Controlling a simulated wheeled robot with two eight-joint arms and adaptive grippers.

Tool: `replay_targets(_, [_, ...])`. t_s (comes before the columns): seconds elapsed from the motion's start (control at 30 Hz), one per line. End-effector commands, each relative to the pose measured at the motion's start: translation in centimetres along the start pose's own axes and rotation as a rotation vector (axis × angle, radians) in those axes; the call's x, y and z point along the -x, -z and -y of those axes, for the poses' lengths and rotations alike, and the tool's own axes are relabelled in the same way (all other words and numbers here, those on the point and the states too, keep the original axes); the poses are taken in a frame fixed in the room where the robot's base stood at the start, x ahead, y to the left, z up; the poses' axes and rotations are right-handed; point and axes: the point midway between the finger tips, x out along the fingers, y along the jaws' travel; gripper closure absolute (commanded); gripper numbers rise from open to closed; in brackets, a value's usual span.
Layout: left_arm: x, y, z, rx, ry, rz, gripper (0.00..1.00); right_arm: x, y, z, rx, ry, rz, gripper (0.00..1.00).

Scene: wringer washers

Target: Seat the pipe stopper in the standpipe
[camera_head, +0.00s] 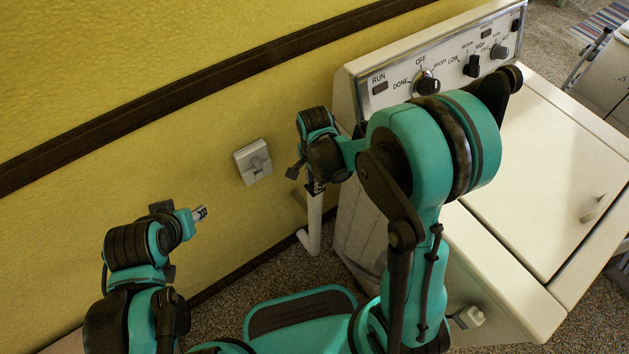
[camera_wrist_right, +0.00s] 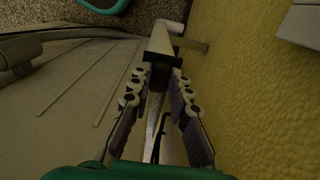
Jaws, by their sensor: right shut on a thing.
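The white standpipe (camera_head: 313,222) stands upright between the yellow wall and the washer, with a bend at its foot. It also shows in the right wrist view (camera_wrist_right: 160,40), beyond my fingertips. My right gripper (camera_head: 315,186) points down at the pipe's top end. In the wrist view my right gripper (camera_wrist_right: 163,64) is shut, its fingertips in line with the pipe. The pipe stopper is mostly hidden between the fingers; I cannot tell how deep it sits. My left gripper (camera_head: 200,213) is at the lower left, away from the pipe; its finger opening is unclear.
The washer (camera_head: 545,170) with its dial panel (camera_head: 450,65) stands close on the right of the pipe. A grey wall box (camera_head: 253,161) is on the yellow wall (camera_head: 215,120) to the left. Speckled floor shows below. Free space lies between my two grippers.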

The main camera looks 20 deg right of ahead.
Motion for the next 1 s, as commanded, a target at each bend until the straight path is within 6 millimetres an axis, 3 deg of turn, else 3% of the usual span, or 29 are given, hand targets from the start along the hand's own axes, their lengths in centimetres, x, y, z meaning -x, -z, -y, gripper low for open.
replay_targets(0.93, [-0.32,-0.23,0.0,0.0,0.0,0.0,0.6,-0.46,-0.13,-0.21,0.001,-0.004,0.003,1.0])
replay_targets(0.97, [-0.32,-0.23,0.0,0.0,0.0,0.0,0.6,-0.46,-0.13,-0.22,0.001,-0.004,0.003,0.79])
replay_targets(1.0, [-0.33,-0.23,0.0,0.0,0.0,0.0,0.6,-0.46,-0.13,-0.23,0.001,-0.004,0.003,0.69])
